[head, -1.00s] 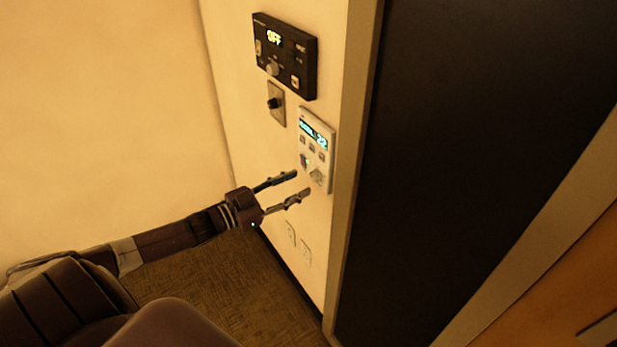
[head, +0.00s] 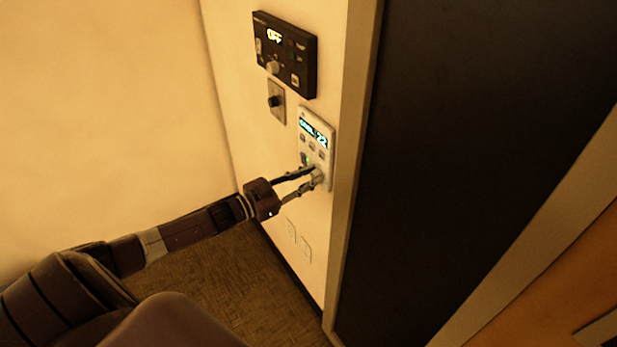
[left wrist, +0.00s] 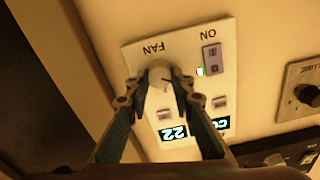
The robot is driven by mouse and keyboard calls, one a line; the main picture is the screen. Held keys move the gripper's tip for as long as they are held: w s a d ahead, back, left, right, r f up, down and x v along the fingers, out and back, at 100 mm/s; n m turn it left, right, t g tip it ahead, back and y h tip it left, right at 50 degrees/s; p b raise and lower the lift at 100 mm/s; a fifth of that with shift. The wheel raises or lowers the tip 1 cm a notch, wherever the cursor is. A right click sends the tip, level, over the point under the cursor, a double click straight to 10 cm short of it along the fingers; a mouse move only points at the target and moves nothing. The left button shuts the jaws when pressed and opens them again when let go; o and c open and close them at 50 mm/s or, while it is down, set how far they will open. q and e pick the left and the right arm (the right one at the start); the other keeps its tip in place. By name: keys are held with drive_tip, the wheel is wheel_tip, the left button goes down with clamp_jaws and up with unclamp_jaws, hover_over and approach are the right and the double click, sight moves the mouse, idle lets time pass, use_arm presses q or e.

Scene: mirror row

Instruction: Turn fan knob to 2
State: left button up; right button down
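I cannot read the knob's setting. The thermostat display (left wrist: 173,132) reads 22. My right gripper is not in view.
A switch (left wrist: 212,58) marked ON, with a small lit light, is beside the knob. A black panel (head: 285,55) reading OFF hangs above, with a small dial plate (head: 276,103) below it. A door frame (head: 354,150) stands close to the right.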

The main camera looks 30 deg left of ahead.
use_arm(q)
clamp_jaws()
drive_tip(key=shift+m, duration=0.4)
drive_tip(key=m+b, duration=0.1)
drive_tip(key=m, duration=0.3)
drive_tip(key=shift+d+f+m, duration=0.1)
drive_tip(key=shift+f+m, duration=0.05)
drive_tip(key=shift+m, duration=0.15)
drive_tip(key=m+b, duration=0.2)
drive_tip(key=m, duration=0.4)
drive_tip(key=shift+s+m, duration=0.1)
drive_tip(key=shift+m, duration=0.3)
drive_tip(key=o, duration=0.7)
unclamp_jaws()
